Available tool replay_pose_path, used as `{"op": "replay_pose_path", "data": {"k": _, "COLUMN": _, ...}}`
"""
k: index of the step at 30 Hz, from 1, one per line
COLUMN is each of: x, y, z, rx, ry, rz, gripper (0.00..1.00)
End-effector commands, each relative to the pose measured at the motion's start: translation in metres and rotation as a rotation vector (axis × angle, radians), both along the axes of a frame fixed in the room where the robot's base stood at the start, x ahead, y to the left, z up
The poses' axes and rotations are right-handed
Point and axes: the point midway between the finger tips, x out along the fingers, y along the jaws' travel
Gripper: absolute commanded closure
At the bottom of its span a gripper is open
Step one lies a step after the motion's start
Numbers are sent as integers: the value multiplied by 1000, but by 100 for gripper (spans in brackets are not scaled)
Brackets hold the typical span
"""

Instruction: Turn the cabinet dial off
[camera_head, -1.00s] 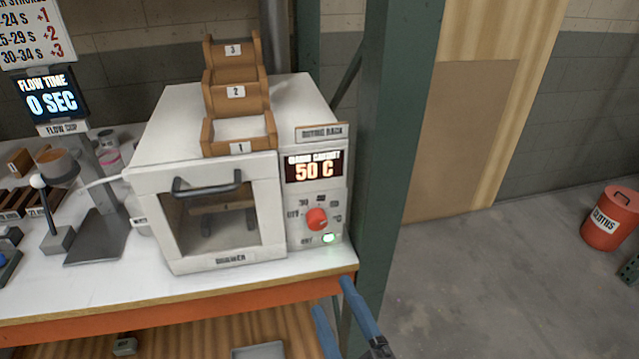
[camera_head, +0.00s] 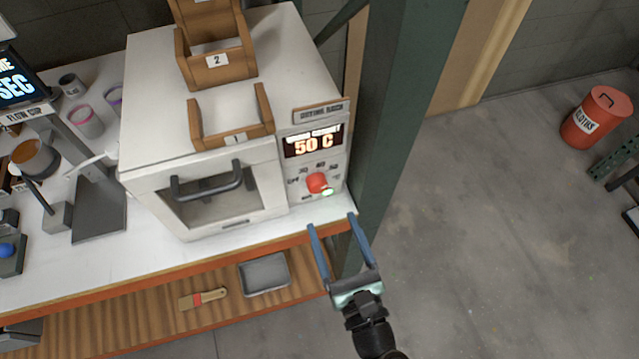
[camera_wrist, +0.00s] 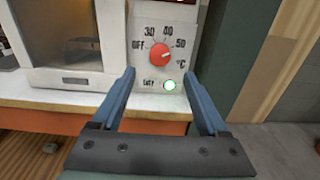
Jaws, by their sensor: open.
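The warming cabinet (camera_head: 152,150) is a white box on the bench with a door and a control panel on its right. Its display (camera_head: 312,142) reads 50 C. The red dial (camera_head: 317,183) sits below the display; in the wrist view the dial (camera_wrist: 160,54) has marks OFF, 30, 40 and 50 around it, and its white pointer line is toward the upper right, near 50. A green lamp (camera_wrist: 170,85) glows below it. My gripper (camera_head: 332,220) is open and empty, its two blue fingers pointing at the panel. In the wrist view the dial lies between and beyond the fingertips (camera_wrist: 160,78), apart from them.
Wooden bins (camera_head: 222,68) stand on the cabinet. A green post (camera_head: 395,130) rises close to the right of the panel. A grey tray (camera_head: 264,274) and a brush (camera_head: 203,299) lie on the lower shelf. The floor at right is open, with a red can (camera_head: 594,118).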

Motion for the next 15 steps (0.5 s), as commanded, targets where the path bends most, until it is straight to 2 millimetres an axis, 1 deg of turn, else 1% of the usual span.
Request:
{"op": "replay_pose_path", "data": {"k": 1, "x": 12, "y": 5, "z": 4, "rx": 1, "ry": -3, "rz": 4, "gripper": 23}}
{"op": "replay_pose_path", "data": {"k": 6, "x": 45, "y": 15, "z": 3, "rx": -1, "ry": -3, "rz": 3, "gripper": 23}}
{"op": "replay_pose_path", "data": {"k": 10, "x": 63, "y": 21, "z": 2, "rx": -2, "ry": -2, "rz": 2, "gripper": 23}}
{"op": "replay_pose_path", "data": {"k": 15, "x": 75, "y": 25, "z": 1, "rx": -2, "ry": -1, "rz": 2, "gripper": 23}}
